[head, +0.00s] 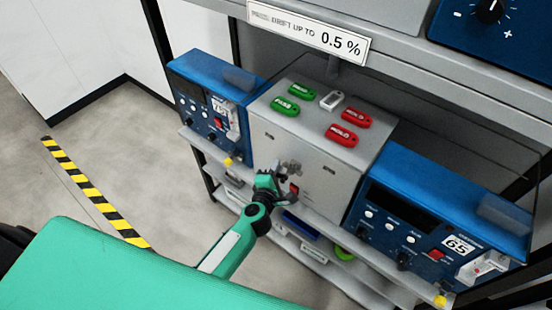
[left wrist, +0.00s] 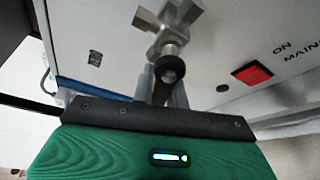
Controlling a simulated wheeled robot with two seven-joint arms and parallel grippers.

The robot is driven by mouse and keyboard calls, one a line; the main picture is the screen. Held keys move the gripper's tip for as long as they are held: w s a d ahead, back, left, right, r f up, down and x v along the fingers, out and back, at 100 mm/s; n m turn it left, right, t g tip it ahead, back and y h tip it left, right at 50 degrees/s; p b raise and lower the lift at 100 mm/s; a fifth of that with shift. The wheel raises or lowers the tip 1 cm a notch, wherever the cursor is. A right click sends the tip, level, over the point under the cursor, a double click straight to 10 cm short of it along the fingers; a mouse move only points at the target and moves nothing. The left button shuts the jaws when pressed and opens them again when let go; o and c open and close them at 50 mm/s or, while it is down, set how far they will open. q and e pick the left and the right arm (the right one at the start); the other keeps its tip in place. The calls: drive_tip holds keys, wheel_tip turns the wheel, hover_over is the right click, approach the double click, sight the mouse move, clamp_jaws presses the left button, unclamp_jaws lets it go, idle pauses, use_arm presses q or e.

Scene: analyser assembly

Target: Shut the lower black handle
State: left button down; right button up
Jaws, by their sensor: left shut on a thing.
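The grey box (head: 331,179) stands on the shelf between two blue units. Its front carries a silver star-shaped knob (head: 290,168), which shows large at the top of the left wrist view (left wrist: 168,22). Just below that knob is a dark, round-ended black handle (left wrist: 169,69). My left gripper (head: 269,181) is at the front of the box, and in the left wrist view its fingers (left wrist: 163,88) are shut on the black handle. The gripper hides part of the handle, so its exact angle is hard to tell. My right gripper is not in view.
Blue units stand left (head: 215,100) and right (head: 440,215) of the box. Green, white and red tags (head: 341,135) lie on its top. A red switch (left wrist: 251,74) is right of the handle. An upper shelf (head: 400,70) hangs above; open floor lies left.

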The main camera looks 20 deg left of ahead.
sight(282, 178)
use_arm(q)
drive_tip(key=n+p, duration=0.1)
drive_tip(key=p, duration=0.1)
drive_tip(key=f+n+g+h+p, duration=0.1)
drive_tip(key=p, duration=0.1)
drive_tip(key=d+n+p, duration=0.1)
drive_tip(key=n+p, duration=0.1)
drive_tip(key=p, duration=0.1)
drive_tip(key=shift+s+d+f+g, duration=0.1)
drive_tip(key=shift+s+f+g, duration=0.15)
drive_tip(key=shift+g, duration=0.15)
drive_tip(key=shift+d+f+n+h, duration=0.1)
drive_tip(key=shift+f+n+h, duration=0.05)
drive_tip(key=shift+n+h, duration=0.25)
drive_tip(key=shift+s+d+f+n+g+h+p, duration=0.15)
drive_tip(key=shift+d+f+n+g+h+p, duration=0.2)
drive_tip(key=shift+n+p, duration=0.2)
drive_tip(key=shift+s+d+f+n+g+h, duration=0.2)
drive_tip(key=shift+d+n+g+h, duration=0.25)
drive_tip(key=shift+n, duration=0.5)
drive_tip(key=shift+s+d+f+n+g+h, duration=0.1)
drive_tip(key=shift+s+d+n+g+h, duration=0.1)
drive_tip(key=shift+d+n+h, duration=0.55)
drive_tip(key=shift+a+n, duration=0.2)
drive_tip(key=shift+n, duration=0.05)
drive_tip(key=c, duration=1.4)
unclamp_jaws()
